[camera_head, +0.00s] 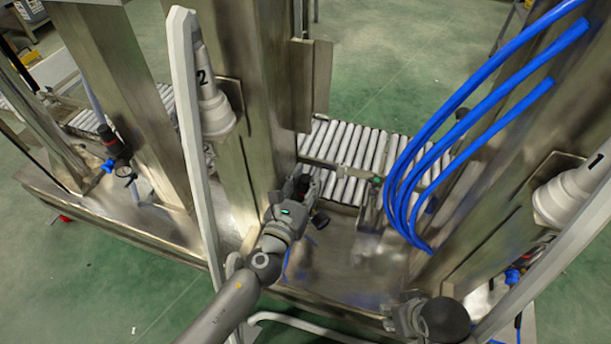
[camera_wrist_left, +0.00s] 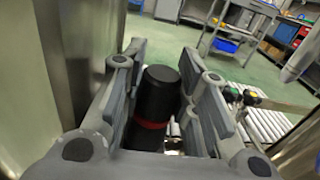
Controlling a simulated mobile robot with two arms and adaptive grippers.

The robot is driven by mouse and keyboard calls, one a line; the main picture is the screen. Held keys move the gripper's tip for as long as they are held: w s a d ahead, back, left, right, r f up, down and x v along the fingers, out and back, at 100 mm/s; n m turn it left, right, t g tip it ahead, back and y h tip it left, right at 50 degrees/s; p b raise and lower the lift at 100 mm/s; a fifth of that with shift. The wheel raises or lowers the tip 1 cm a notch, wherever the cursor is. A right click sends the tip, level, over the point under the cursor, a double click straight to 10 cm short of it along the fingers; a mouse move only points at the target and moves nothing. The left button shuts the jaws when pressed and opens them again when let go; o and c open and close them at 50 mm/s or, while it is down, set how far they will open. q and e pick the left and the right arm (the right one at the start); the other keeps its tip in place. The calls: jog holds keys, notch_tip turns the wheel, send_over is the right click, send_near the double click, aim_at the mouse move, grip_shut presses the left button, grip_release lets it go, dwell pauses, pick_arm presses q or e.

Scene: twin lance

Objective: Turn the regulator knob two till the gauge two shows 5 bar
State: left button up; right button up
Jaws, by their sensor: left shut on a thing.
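The regulator knob (camera_wrist_left: 158,92), a black cylinder with a red ring below it, stands between the fingers of my left gripper (camera_wrist_left: 165,75) in the left wrist view. The gripper is shut on it, one finger on each side. In the head view my left gripper (camera_head: 301,186) is at the steel post right of the white cone marked 2 (camera_head: 214,112). A small dark round part (camera_head: 320,220), perhaps a gauge, shows just below it; no dial reading is visible. My right gripper (camera_head: 402,316) is low at the right, its fingers unclear.
A roller conveyor (camera_head: 345,160) runs behind the posts. Blue hoses (camera_head: 470,125) hang right of my left gripper. Another regulator with a blue fitting (camera_head: 108,165) is at far left. A cone marked 1 (camera_head: 565,198) is at right. Green floor lies beyond.

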pick_arm(q)
jog(key=shift+h, duration=0.3)
jog(key=o, duration=0.8)
